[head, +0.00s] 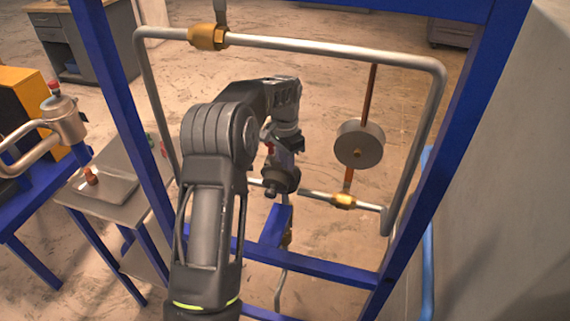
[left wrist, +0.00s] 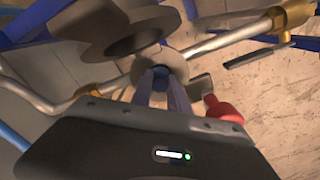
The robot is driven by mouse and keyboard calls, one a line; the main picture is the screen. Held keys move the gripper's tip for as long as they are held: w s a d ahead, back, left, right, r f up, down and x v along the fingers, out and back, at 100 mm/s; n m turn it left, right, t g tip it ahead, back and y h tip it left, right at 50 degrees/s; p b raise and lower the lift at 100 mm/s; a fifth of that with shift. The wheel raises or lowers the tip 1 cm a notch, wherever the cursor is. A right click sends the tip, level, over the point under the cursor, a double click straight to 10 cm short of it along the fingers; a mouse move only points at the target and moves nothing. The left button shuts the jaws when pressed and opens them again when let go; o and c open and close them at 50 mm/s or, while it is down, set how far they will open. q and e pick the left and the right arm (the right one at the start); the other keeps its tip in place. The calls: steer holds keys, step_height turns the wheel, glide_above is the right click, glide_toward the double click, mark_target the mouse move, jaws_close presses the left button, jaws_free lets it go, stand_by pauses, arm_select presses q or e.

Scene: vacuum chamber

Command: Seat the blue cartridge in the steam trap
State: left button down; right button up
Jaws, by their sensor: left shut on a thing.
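In the left wrist view my left gripper (left wrist: 161,78) is shut on the blue cartridge (left wrist: 160,70), of which only a small blue part shows between the fingertips. The cartridge is in line with a round metal body (left wrist: 179,64) on the pipe, which looks like the steam trap. The fingers hide the contact, so I cannot tell how far in the cartridge is. A dark round disc (left wrist: 132,32) with a central recess is just above the fingers. My right gripper is not in view.
A blue frame (head: 117,110) and grey pipe (head: 330,50) surround my arm. A round grey body (head: 359,146) hangs on a copper pipe at right. A red knob (left wrist: 222,108) is close right of the fingers. A side table holds a tray (head: 110,186) at left.

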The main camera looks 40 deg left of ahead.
arm_select(q)
steer(key=shift+f, duration=0.15)
steer(key=c, duration=1.3)
jaws_free()
steer(key=shift+o, duration=0.2)
